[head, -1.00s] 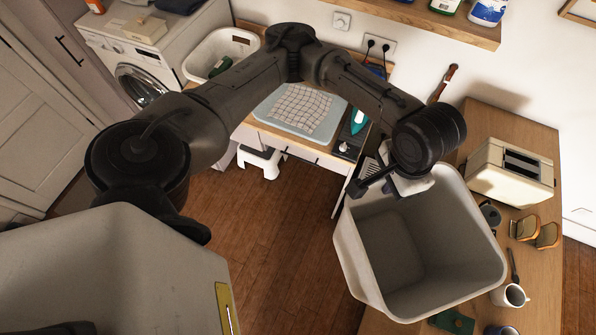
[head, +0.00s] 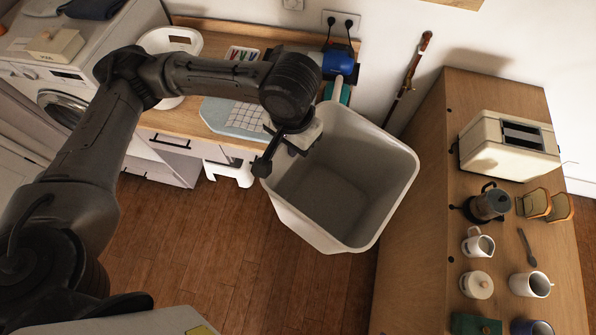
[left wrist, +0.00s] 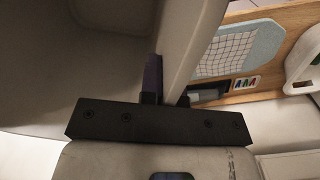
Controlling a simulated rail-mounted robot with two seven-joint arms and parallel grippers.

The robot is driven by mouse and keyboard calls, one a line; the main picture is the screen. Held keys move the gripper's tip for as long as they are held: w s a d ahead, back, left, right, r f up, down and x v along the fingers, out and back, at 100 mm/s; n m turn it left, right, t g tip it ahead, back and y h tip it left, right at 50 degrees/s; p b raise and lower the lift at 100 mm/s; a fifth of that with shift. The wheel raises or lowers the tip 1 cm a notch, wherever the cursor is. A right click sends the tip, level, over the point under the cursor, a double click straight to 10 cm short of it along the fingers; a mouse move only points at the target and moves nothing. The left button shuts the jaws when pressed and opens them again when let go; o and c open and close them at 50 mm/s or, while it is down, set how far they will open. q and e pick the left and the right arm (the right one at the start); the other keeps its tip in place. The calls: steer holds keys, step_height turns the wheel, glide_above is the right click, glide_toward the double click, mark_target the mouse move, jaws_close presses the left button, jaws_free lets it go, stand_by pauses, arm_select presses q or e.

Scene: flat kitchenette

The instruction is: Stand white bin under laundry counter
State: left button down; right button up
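The white bin (head: 335,185) hangs in the middle of the head view, its open top facing me. My left gripper (head: 283,148) is shut on the bin's upper left rim, and the bin appears held above the wooden floor. In the left wrist view the bin wall (left wrist: 195,45) runs between the fingers of the gripper (left wrist: 167,95). The laundry counter (head: 190,110) stands behind and left of the bin, with drawers under its top. A white step stool (head: 228,172) stands beneath it. The bin hides the counter's right part. My right gripper is not in view.
A wooden side counter (head: 425,200) on the right carries a toaster (head: 508,145), a moka pot (head: 488,203) and mugs. A washing machine (head: 75,60) stands at far left. A cane (head: 408,75) leans on the wall. Floor (head: 210,240) left of the bin is clear.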

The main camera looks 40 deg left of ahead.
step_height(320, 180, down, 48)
steer(key=b, duration=4.6)
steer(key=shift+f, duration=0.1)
